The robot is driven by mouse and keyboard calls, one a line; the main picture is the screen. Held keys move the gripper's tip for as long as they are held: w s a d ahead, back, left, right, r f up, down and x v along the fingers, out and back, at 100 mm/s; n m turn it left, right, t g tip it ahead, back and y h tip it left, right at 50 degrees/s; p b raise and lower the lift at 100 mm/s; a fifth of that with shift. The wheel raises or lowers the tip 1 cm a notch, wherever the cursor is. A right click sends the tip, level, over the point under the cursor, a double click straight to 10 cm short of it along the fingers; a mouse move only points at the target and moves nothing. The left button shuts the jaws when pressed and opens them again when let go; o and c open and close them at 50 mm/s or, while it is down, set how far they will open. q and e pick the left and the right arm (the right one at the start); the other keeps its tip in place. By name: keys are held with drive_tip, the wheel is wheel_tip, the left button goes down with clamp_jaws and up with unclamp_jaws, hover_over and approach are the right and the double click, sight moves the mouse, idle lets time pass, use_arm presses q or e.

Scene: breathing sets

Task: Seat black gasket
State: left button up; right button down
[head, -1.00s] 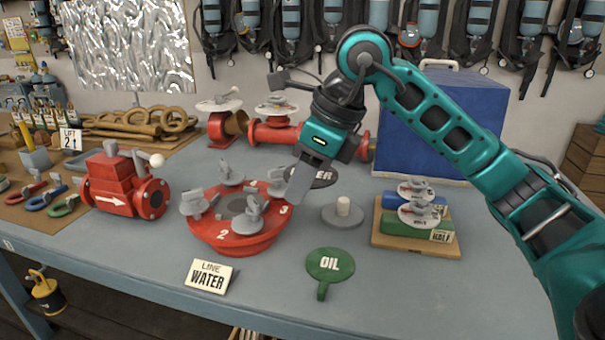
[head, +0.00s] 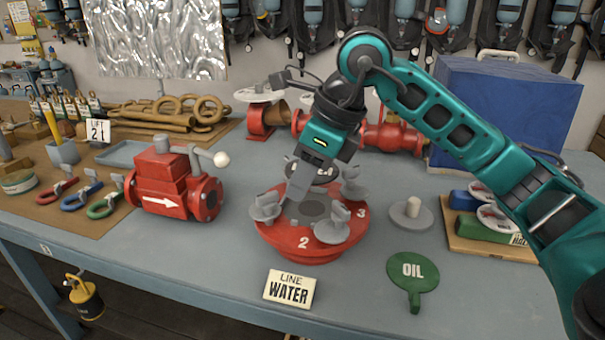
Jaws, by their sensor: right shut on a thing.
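My right gripper (head: 297,192) reaches in over the back of the red round flange (head: 303,244) and is shut on the black gasket (head: 326,171). The gasket is a dark disc with white lettering, mostly hidden behind the fingers. It appears to be above the rear of the flange; I cannot tell whether it touches. The flange lies face up, with a dark grey centre (head: 314,208), white numbers 2 and 3, and grey clamps (head: 333,227) around its rim. My left gripper is not in view.
A "LINE WATER" card (head: 289,289) stands in front of the flange. A green OIL paddle (head: 413,269) and a grey disc with a pale peg (head: 411,215) lie to the right. A red valve (head: 165,185) stands left. Red pipe fittings (head: 392,137) are behind. The front bench strip is mostly clear.

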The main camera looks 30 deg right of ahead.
idle(0.3)
drive_tip(key=b, duration=0.5)
hover_over(297, 235)
drive_tip(key=f, duration=0.4)
drive_tip(key=s+f, duration=0.1)
drive_tip(key=shift+d+f, duration=0.35)
drive_tip(key=shift+f, duration=0.05)
idle(1.0)
drive_tip(key=shift+f+b, duration=1.25)
drive_tip(key=c, duration=0.8)
unclamp_jaws()
